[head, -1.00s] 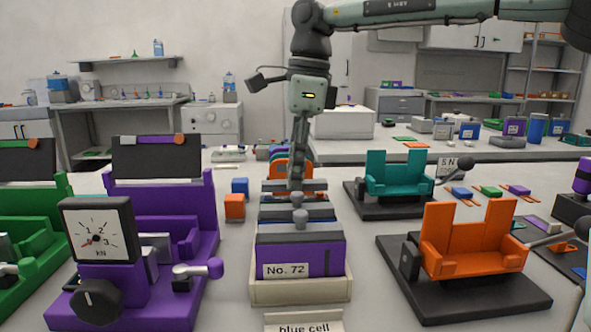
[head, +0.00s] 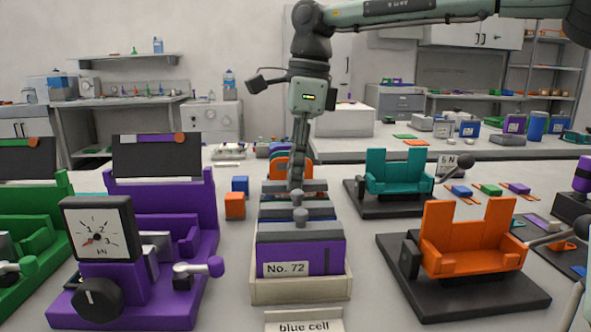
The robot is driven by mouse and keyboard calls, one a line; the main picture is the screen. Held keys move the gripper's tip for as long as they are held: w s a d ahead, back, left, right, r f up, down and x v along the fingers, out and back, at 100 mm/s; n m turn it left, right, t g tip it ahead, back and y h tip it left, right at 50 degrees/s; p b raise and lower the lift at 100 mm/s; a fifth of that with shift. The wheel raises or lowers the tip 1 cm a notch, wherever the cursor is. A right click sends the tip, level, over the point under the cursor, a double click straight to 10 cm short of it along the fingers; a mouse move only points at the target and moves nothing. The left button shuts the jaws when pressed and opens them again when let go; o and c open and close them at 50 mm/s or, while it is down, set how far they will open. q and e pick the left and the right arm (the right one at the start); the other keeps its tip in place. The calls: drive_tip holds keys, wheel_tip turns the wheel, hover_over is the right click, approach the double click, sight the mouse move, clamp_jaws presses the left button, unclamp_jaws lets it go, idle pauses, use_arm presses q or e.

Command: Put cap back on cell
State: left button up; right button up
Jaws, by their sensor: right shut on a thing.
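A cream tray (head: 300,291) in the middle of the table holds a row of cells with grey caps. The front cell (head: 322,257) is purple, labelled "No. 72", and wears a grey cap (head: 298,232) with a round knob. My right gripper (head: 297,187) comes down from above at the far part of the row. It is shut on what looks like a grey cap there. The fingers and caps overlap, so I cannot tell whether this cap touches the cell under it. A card reading "blue cell" (head: 304,326) stands before the tray. My left gripper is out of view.
A purple press (head: 83,295) with a dial gauge (head: 97,232) stands left of the tray. Orange (head: 472,248) and teal (head: 392,175) fixtures stand to the right.

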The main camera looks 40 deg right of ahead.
drive_tip(key=shift+f, duration=0.4)
idle(0.3)
drive_tip(key=o, duration=1.4)
drive_tip(key=shift+r, duration=0.1)
drive_tip(key=shift+r+p, duration=0.5)
drive_tip(key=shift+r, duration=2.95)
clamp_jaws()
